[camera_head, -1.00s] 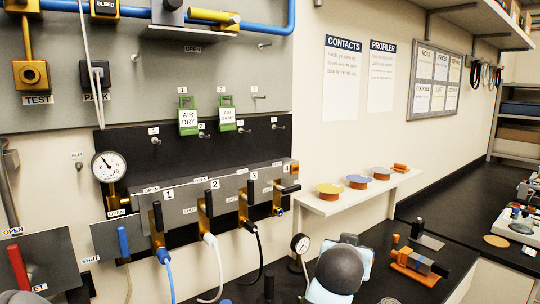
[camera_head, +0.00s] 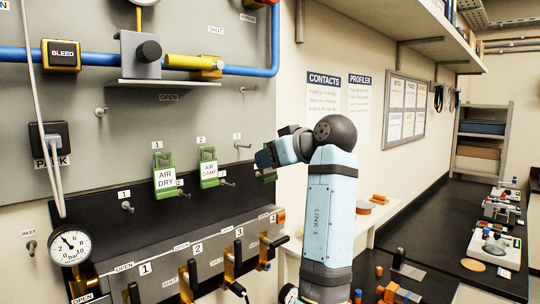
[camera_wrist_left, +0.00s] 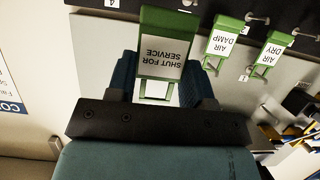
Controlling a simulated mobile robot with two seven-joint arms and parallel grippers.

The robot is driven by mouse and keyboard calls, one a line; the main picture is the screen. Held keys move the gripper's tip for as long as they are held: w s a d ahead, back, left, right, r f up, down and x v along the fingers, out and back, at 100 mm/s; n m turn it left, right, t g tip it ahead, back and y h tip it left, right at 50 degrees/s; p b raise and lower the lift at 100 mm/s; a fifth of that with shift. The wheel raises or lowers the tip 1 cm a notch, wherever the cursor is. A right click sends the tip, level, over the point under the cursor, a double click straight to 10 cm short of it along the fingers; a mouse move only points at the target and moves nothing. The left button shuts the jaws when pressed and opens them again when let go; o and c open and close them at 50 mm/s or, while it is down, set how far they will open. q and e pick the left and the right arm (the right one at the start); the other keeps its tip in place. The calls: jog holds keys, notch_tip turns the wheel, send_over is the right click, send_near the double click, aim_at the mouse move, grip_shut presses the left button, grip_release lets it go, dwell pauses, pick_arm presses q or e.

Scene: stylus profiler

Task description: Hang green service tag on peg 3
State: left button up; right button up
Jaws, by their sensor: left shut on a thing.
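The green service tag (camera_wrist_left: 165,45), with a white label reading "SHUT FOR SERVICE", is held between the fingers of my left gripper (camera_wrist_left: 165,88) in the left wrist view, where it appears upside down. In the head view my left gripper (camera_head: 268,158) is right of peg 3 (camera_head: 243,146), apart from it; only a little green of the tag (camera_head: 270,177) shows below it. Peg 3 is bare. Two other green tags, "AIR DRY" (camera_head: 166,178) and "AIR DAMP" (camera_head: 209,169), hang at pegs 1 and 2. My right gripper is out of view.
A black strip with lower pegs (camera_head: 127,207) and a valve manifold (camera_head: 165,262) lie below the tags. A gauge (camera_head: 70,246) is at the left. A blue pipe (camera_head: 240,70) runs above. A small shelf (camera_head: 378,210) stands behind my arm.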

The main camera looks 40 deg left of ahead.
pick_arm(q)
jog(key=shift+d, duration=0.1)
send_near(237, 156)
jog(key=shift+w+a+f+p, duration=0.1)
jog(key=shift+a+f+p, duration=0.2)
jog(key=shift+a+f, duration=0.6)
jog(key=shift+d+f, duration=0.1)
jog(key=shift+d, duration=0.05)
dwell(0.6)
jog(key=shift+a, duration=0.2)
jog(key=shift+w+a+p, duration=0.15)
jog(key=shift+a+p, duration=0.3)
jog(key=shift+a, duration=1.4)
jog(key=shift+d+f, duration=0.1)
jog(key=shift+f, duration=0.35)
